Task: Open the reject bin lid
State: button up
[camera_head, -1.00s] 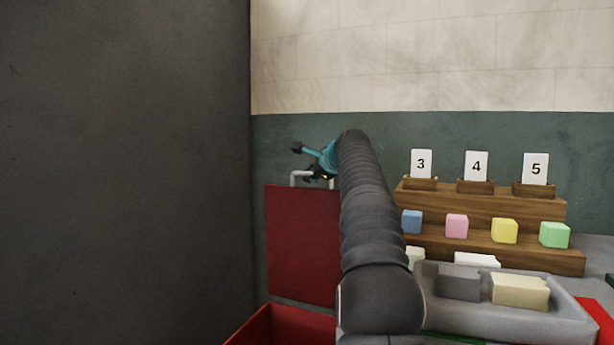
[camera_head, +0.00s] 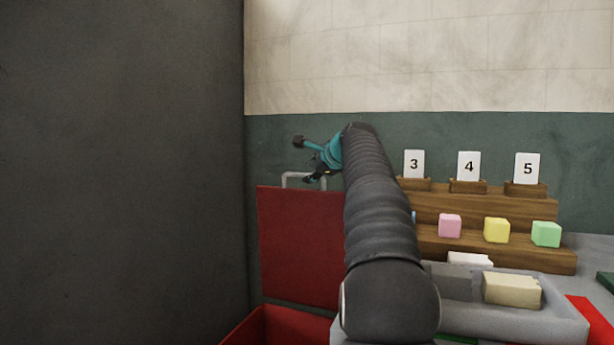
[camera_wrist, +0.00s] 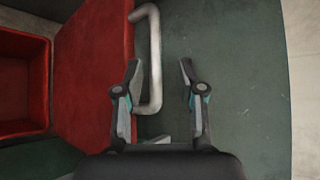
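The reject bin's red lid (camera_head: 298,245) stands upright, raised at the back of the red bin (camera_head: 285,328), whose mouth is uncovered. A pale bar handle (camera_head: 290,176) is on the lid's top edge. My gripper (camera_head: 305,161) is at the handle with its fingers spread and nothing clamped. In the wrist view, the lid (camera_wrist: 92,70) and the handle (camera_wrist: 155,50) show, with the handle's bar appearing in the gap between the open fingers (camera_wrist: 160,72), nearer the left one. I cannot tell whether a finger touches it. The bin's inside (camera_wrist: 22,85) looks empty there.
A dark wall (camera_head: 120,170) fills the left side. On the right are a wooden stepped rack (camera_head: 540,259) with coloured blocks and number cards, and a grey tray (camera_head: 520,322) holding a cream block (camera_head: 511,290). My arm hides part of the lid and rack.

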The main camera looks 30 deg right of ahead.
jog(key=v, duration=0.7)
jog(key=shift+s, duration=0.25)
jog(key=s+a+f+n+g+y, duration=0.1)
jog(key=s+a+f+n, duration=0.35)
jog(key=a, duration=0.35)
jog(key=s+a+f+n+g, duration=0.25)
jog(key=s+a+f, duration=0.2)
jog(key=a, duration=0.25)
jog(key=s+a+f+n+g+y, duration=0.1)
jog(key=s+a+f+n, duration=0.3)
jog(key=a, duration=0.4)
jog(key=s+a+f+n+g, duration=0.1)
jog(key=s+a+f+n, duration=0.2)
jog(key=s+f, duration=0.4)
jog(key=s+a+f+n+g, duration=0.1)
jog(key=s+a+f+n, duration=0.2)
jog(key=s+f+n, duration=0.2)
jog(key=s+a+f+n+g+h, duration=0.1)
jog(key=s+a+f+n, duration=0.2)
jog(key=s+f, duration=0.6)
notch_tip(320, 180, down, 3)
jog(key=shift+s+a+r+n, duration=0.1)
jog(key=shift+s+a+n, duration=0.1)
jog(key=shift+n, duration=0.7)
